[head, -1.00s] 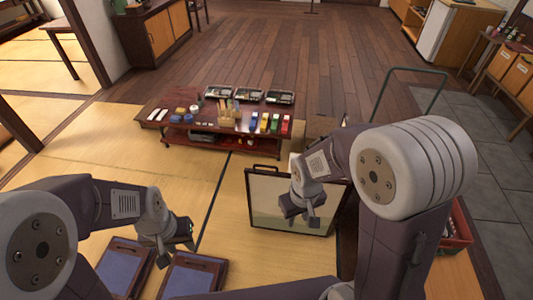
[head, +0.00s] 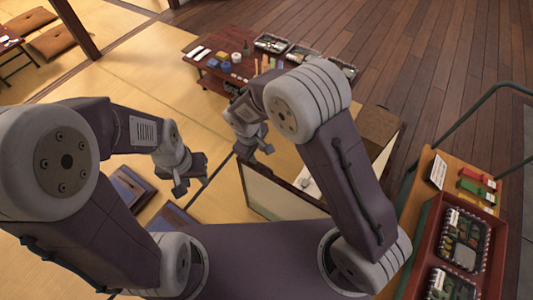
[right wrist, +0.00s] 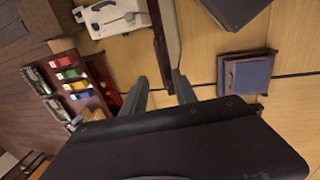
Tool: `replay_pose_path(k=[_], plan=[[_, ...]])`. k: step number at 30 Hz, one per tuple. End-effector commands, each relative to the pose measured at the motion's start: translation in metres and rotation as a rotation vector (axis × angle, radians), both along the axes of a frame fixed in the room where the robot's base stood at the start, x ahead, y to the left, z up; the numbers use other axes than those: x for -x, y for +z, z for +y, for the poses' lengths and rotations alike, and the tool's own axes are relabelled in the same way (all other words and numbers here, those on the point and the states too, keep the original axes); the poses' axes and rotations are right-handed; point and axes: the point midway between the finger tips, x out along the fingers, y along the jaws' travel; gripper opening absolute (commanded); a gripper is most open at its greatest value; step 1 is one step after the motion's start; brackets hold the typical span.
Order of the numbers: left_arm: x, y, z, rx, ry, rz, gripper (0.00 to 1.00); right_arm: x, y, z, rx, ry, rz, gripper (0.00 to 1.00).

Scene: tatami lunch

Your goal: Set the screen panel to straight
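The screen panel (head: 275,193) stands on the tatami in the head view, pale with a dark frame. My right arm hides part of it, so its exact angle is hard to tell. My right gripper (head: 252,152) is above its upper left edge in the head view. In the right wrist view its two fingers (right wrist: 160,92) are apart, with a narrow dark-edged strip (right wrist: 172,38), probably the panel's top, beyond the gap. Nothing is held between them. My left gripper (head: 190,180) is open and empty over the tatami, to the left of the panel.
A low table (head: 210,62) with blocks and lunch boxes stands behind. A red tray (head: 424,240) with lunch boxes sits on a wooden surface at right, close to my right arm. Blue-topped dark trays (head: 130,186) lie on the mats at left. A white device (right wrist: 110,17) lies near the panel.

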Motion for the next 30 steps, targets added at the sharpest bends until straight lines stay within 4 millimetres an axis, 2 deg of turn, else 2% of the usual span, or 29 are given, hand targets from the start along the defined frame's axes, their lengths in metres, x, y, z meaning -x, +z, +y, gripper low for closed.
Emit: replay_pose_path(k=[4,12,15,19,26,27,30], plan=[[0.000,-0.004,0.000,0.000,0.000,0.000,0.36,-0.001,-0.014,-0.002,0.002,-0.002,0.002,0.34],[0.000,-0.016,0.000,0.000,0.000,0.000,0.36,-0.010,-0.069,-0.009,0.002,-0.004,0.004,0.34],[0.000,-0.018,0.000,0.000,0.000,0.000,0.36,-0.012,-0.081,-0.010,0.000,-0.003,0.002,0.34],[0.000,-0.019,0.000,0.000,0.000,0.000,0.36,-0.014,-0.088,-0.011,0.000,-0.003,0.001,0.34],[0.000,-0.018,0.000,0.000,0.000,0.000,0.36,-0.014,-0.089,-0.011,-0.001,-0.003,0.000,0.34],[0.000,-0.018,0.000,0.000,0.000,0.000,0.36,-0.014,-0.089,-0.011,-0.001,-0.003,0.000,0.23],[0.000,-0.018,0.000,0.000,0.000,0.000,0.36,-0.014,-0.088,-0.011,-0.001,-0.003,0.000,0.00]])
